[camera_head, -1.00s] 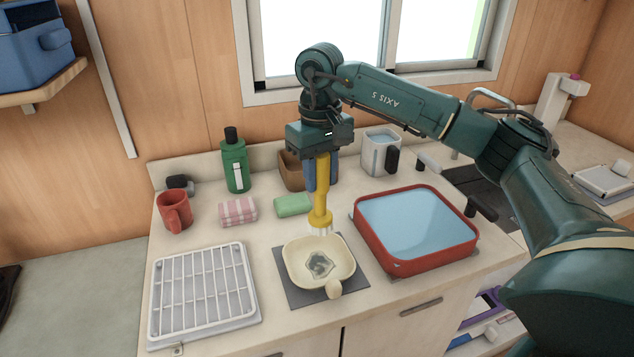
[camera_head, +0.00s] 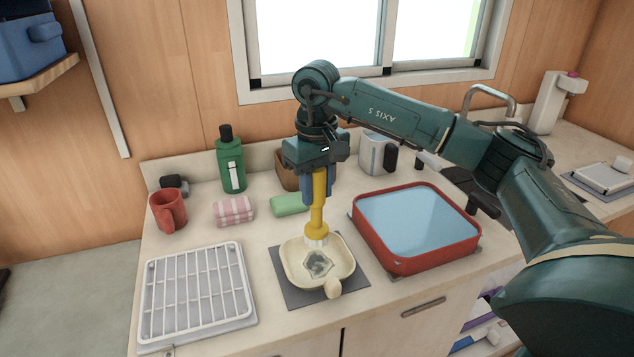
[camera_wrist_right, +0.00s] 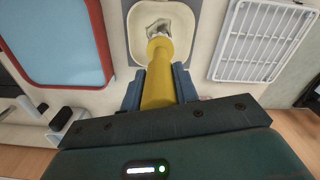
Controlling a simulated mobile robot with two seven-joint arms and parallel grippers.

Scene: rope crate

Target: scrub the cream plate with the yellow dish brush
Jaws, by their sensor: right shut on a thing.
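The cream plate (camera_head: 296,279) is a squarish shallow dish with a knob handle, lying on a dark grey mat (camera_head: 352,290) on the counter. A grey stain (camera_head: 318,265) shows in its middle. My right gripper (camera_head: 318,196) is shut on the yellow dish brush (camera_head: 318,215), which it holds upright with the white bristles down. The bristles are at the far part of the plate, beside the stain; whether they touch is hard to tell. The right wrist view shows the yellow brush (camera_wrist_right: 158,75) between the fingers, over the plate (camera_wrist_right: 140,45). My left gripper is not in view.
A red basin of water (camera_head: 415,262) stands just right of the mat. A white drying rack (camera_head: 196,292) lies to the left. A red mug (camera_head: 168,211), pink striped cloth (camera_head: 233,211), green sponge (camera_head: 291,204) and green bottle (camera_head: 231,165) stand behind.

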